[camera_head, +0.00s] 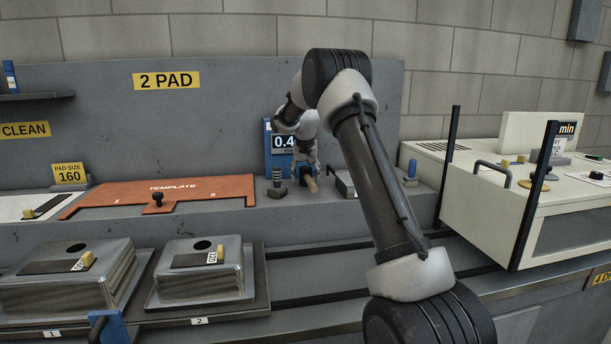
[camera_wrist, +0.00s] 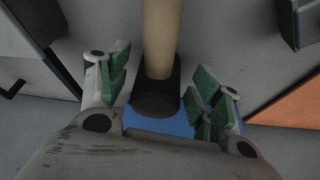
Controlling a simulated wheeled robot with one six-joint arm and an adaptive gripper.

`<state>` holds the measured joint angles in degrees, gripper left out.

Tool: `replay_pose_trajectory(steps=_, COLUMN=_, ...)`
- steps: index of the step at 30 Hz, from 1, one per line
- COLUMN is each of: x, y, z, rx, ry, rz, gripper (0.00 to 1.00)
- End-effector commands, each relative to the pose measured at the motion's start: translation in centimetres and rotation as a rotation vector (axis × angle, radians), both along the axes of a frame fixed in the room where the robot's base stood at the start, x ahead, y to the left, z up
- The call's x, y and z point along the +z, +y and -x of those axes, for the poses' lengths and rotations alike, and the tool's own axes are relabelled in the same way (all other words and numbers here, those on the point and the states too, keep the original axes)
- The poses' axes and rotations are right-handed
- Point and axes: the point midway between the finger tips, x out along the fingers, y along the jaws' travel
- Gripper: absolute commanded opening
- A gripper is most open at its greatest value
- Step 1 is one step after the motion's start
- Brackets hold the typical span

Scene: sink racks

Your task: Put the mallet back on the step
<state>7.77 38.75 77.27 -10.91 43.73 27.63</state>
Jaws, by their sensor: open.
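The mallet shows in the wrist view as a tan handle (camera_wrist: 162,38) running up to the top edge, with a black part (camera_wrist: 157,98) at its near end. In the head view the tan handle (camera_head: 312,185) pokes out below my gripper, at the step. My gripper (camera_wrist: 162,88) is open, its green-padded fingers on either side of the black part with gaps beside it. A blue surface (camera_wrist: 160,124) lies beyond the black part; I cannot tell whether it belongs to the mallet. My wrist hides most of the mallet in the head view.
The grey step (camera_head: 225,224) also holds an orange template (camera_head: 165,190), a dark bolt-like piece (camera_head: 277,183) and a blue display (camera_head: 271,158) close by my gripper. A white machine (camera_head: 465,178) with black posts is at right.

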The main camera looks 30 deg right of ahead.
Motion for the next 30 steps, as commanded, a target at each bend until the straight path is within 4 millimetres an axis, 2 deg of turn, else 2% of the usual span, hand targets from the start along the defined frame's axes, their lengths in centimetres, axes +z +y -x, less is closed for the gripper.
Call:
replay_pose_trajectory(steps=5, x=0.4, y=0.0, z=0.0, rx=0.000, ry=-0.001, rz=0.000, gripper=0.65)
replay_pose_trajectory(steps=8, x=1.5, y=0.2, z=0.3, rx=0.000, ry=-0.003, rz=0.001, gripper=0.65)
replay_pose_trajectory(steps=18, x=8.4, y=1.6, z=2.8, rx=0.001, ry=-0.004, rz=0.000, gripper=0.65)
replay_pose_trajectory(steps=26, x=11.3, y=2.2, z=4.0, rx=0.003, ry=-0.001, rz=-0.001, gripper=0.65)
replay_pose_trajectory(steps=29, x=12.9, y=2.8, z=5.8, rx=0.020, ry=-0.001, rz=0.000, gripper=0.65)
replay_pose_trajectory(steps=30, x=13.7, y=3.2, z=7.1, rx=0.033, ry=-0.001, rz=0.000, gripper=0.65)
